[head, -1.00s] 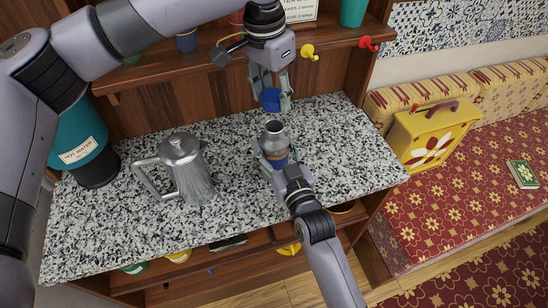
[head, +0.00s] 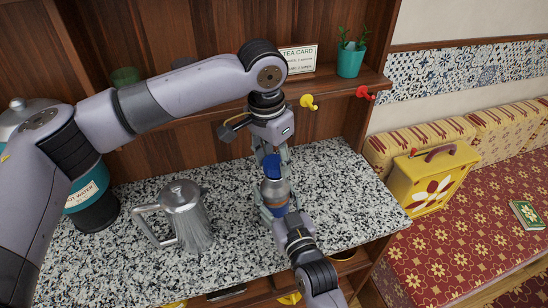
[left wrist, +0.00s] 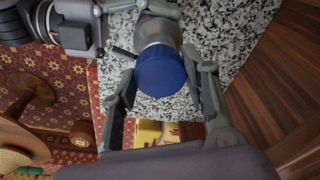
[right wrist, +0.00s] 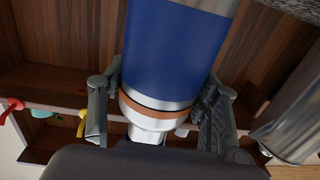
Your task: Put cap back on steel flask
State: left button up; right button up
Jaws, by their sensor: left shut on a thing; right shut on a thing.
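The blue cap (head: 272,167) is held in my left gripper (head: 271,160), directly above the flask. The left wrist view shows the cap (left wrist: 161,71) between both fingers, with the steel body of the flask (left wrist: 157,30) behind it. The right wrist view shows the flask's blue body (right wrist: 178,50) between the fingers. The cap covers the flask's mouth in the head view; I cannot tell whether they touch.
A steel coffee pot (head: 184,216) stands on the speckled counter (head: 345,205) at the left. The wooden shelf has yellow (head: 308,102) and red (head: 364,93) pegs. The counter's right part is clear.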

aim_at(275, 192)
pick_arm(q)
jog(key=shift+f, duration=0.9)
jog(key=shift+f, duration=0.6)
